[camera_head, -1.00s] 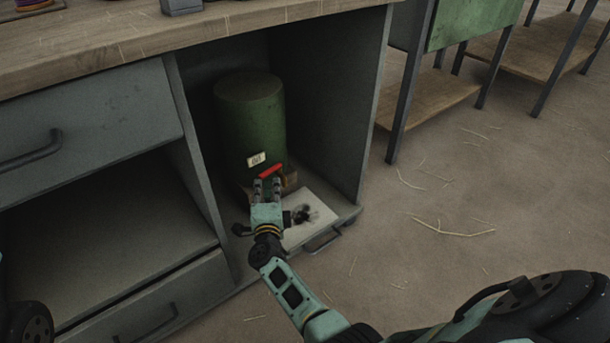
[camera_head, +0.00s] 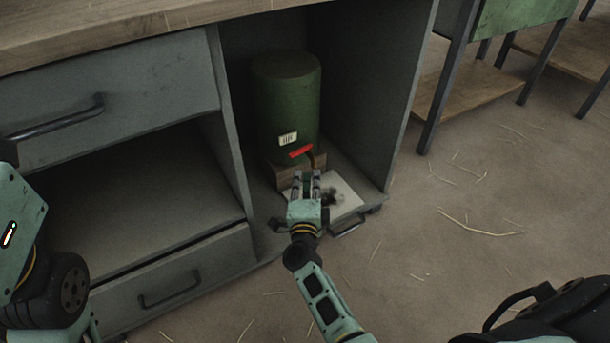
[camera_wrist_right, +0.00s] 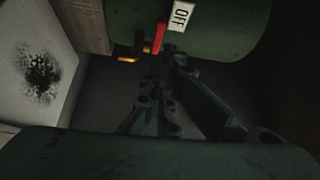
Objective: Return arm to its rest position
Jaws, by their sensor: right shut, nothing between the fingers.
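My right gripper (camera_head: 306,180) is shut and empty, low in the open bay of the cabinet, in front of a green cylinder (camera_head: 286,95). A red lever (camera_head: 300,151) on the cylinder's front is just beyond the fingertips, with a small gap. A white label beside the lever (camera_head: 288,139) reads OFF in the right wrist view (camera_wrist_right: 181,15), where the lever (camera_wrist_right: 159,37) also shows, clear of the dark fingers (camera_wrist_right: 180,100). My left arm is at the left edge of the head view; its gripper is out of view.
A pale plate with a black smudge (camera_head: 347,196) lies on the bay floor right of my gripper. The bay walls (camera_head: 365,90) stand close on both sides. Drawers with handles (camera_head: 55,122) are at left. Straw-littered floor (camera_head: 480,215) is open at right.

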